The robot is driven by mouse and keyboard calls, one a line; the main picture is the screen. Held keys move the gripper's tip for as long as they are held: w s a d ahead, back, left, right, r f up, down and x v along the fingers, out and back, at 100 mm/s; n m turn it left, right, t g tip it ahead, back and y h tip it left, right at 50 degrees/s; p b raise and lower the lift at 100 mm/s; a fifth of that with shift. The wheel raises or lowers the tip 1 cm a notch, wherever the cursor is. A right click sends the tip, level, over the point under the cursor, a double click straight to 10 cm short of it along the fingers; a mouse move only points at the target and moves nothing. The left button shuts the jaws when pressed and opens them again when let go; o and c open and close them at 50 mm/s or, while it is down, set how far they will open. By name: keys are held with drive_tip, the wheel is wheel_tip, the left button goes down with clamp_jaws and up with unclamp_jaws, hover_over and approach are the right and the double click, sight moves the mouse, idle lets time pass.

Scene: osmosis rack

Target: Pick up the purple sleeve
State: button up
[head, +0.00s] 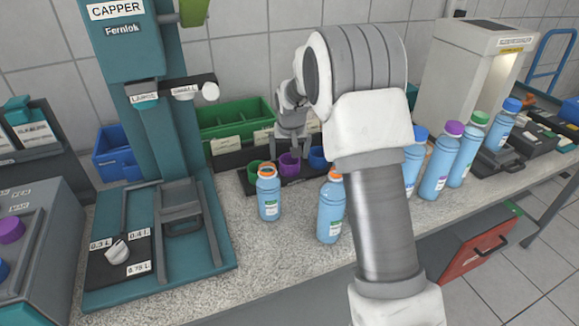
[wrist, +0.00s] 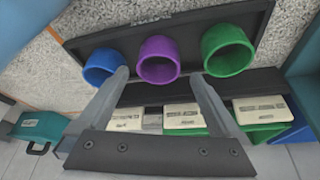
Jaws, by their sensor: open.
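The purple sleeve (head: 289,164) stands in a dark tray (head: 245,181) on the counter, between a green sleeve (head: 254,168) and a blue sleeve (head: 317,158). In the wrist view the purple sleeve (wrist: 159,66) is the middle cup, with the blue sleeve (wrist: 102,68) to its left and the green sleeve (wrist: 228,52) to its right. My gripper (head: 291,146) is open and empty, just above the purple sleeve. In the wrist view my gripper (wrist: 159,75) has one fingertip on each side of the purple sleeve. I cannot tell whether they touch it.
A bottle with an orange neck (head: 269,195) stands in front of the tray, with another (head: 331,208) to its right. Several bottles stand farther right, partly behind my arm. The capper (head: 150,110) is on the left. A green bin (head: 236,118) stands behind the tray.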

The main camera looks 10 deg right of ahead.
sight(289, 167)
drive_tip(key=shift+w+x, duration=0.1)
drive_tip(key=shift+x, duration=1.45)
drive_tip(key=shift+w+x, duration=0.15)
drive_tip(key=shift+x, duration=1.45)
drive_tip(key=shift+d+r, duration=0.1)
drive_tip(key=shift+r, duration=0.05)
drive_tip(key=c, duration=1.1)
